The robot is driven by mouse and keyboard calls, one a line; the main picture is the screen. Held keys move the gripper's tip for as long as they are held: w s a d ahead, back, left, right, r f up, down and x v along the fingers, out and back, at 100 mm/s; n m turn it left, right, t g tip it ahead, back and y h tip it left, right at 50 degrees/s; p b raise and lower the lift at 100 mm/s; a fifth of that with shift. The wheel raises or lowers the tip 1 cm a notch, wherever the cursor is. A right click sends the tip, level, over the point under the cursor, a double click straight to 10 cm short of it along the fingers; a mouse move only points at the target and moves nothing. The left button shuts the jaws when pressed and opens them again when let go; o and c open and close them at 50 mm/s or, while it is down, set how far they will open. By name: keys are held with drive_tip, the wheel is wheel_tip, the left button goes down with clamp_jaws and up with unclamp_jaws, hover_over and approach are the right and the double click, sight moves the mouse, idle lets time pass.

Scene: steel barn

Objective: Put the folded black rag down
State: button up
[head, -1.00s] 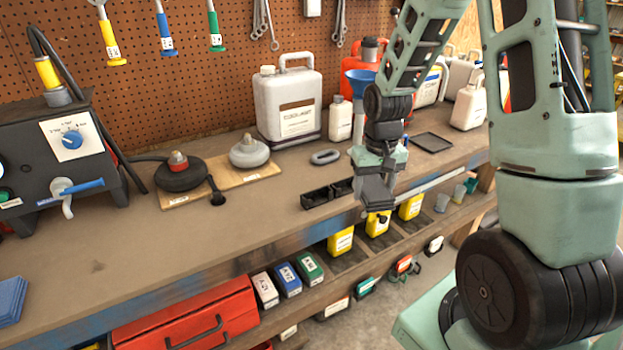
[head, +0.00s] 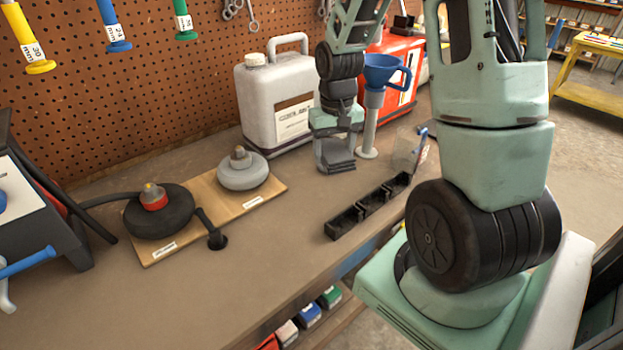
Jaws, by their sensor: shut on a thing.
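My gripper (head: 336,163) points down over the workbench, in front of the white coolant jug and left of the blue funnel. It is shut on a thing. The folded black rag cannot be told apart clearly from the dark jaws; its outline is small and mostly hidden there. The brown bench top (head: 260,240) lies below, and the jaws look low over it. I cannot tell whether anything touches the surface.
The coolant jug (head: 275,105) stands close behind the gripper, and the blue funnel (head: 385,72) close to its right. A black compartment tray (head: 345,224) lies nearer the front edge. A wooden board (head: 196,205) bears two round pieces. Bare bench lies at front left.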

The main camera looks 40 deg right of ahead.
sight(330, 191)
drive_tip(key=shift+w+f, duration=0.25)
drive_tip(key=shift+w, duration=0.05)
wheel_tip(330, 191, down, 9)
drive_tip(key=shift+f, duration=0.2)
drive_tip(key=shift+f, duration=0.15)
drive_tip(key=o, duration=1.1)
